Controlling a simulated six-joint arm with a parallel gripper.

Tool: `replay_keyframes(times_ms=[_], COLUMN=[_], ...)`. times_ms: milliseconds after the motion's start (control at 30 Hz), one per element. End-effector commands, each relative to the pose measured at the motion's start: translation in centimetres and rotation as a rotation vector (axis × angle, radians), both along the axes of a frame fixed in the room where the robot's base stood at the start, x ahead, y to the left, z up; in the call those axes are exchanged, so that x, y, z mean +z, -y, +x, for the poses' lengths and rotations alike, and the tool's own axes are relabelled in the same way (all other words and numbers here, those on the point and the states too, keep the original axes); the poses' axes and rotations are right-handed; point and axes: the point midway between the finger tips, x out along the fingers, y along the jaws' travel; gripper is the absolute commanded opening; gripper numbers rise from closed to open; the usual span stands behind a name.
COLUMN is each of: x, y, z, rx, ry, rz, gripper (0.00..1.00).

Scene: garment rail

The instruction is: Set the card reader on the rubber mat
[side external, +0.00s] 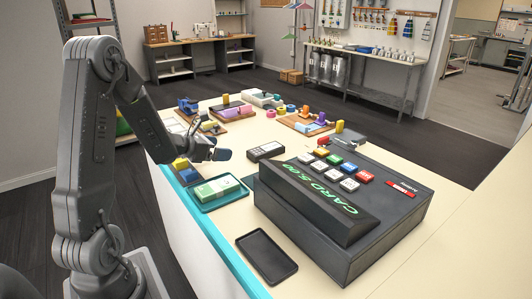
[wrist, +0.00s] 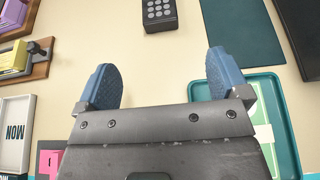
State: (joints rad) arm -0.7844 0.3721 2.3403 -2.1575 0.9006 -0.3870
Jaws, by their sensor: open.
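The card reader (side external: 265,151) is a small dark handheld device with a keypad. It lies on the counter behind the cash register, and its keypad end shows at the top of the wrist view (wrist: 160,12). The rubber mat (wrist: 243,40) looks like a flat dark green sheet to the right of the reader in the wrist view. In the side view the register mostly hides it. My gripper (wrist: 163,76) is open with nothing between its blue fingertips, above bare counter. The reader is ahead of the fingers, apart from them and from the mat.
A teal tray (side external: 239,195) with banknotes is beside the mat, under my right finger in the wrist view. The bulky cash register (side external: 340,205) stands close by. A black tray (side external: 266,256) lies in front. Wooden trays of coloured items (side external: 233,111) fill the far counter.

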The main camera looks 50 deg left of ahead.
Motion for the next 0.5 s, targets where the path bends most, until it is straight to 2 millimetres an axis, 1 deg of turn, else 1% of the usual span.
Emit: replay_keyframes(times_ms=[67, 167, 400, 500], x=[-0.7, -1.2, -3.0, -3.5], y=[0.0, 0.1, 0.1, 0.0], z=[0.4, 1.6, 5.9, 7.1], rx=[-0.001, -0.003, -0.004, -0.003], ry=[0.0, 0.001, 0.001, 0.001], rz=[0.001, 0.001, 0.002, 0.002], gripper=[0.94, 0.94, 0.94, 0.94])
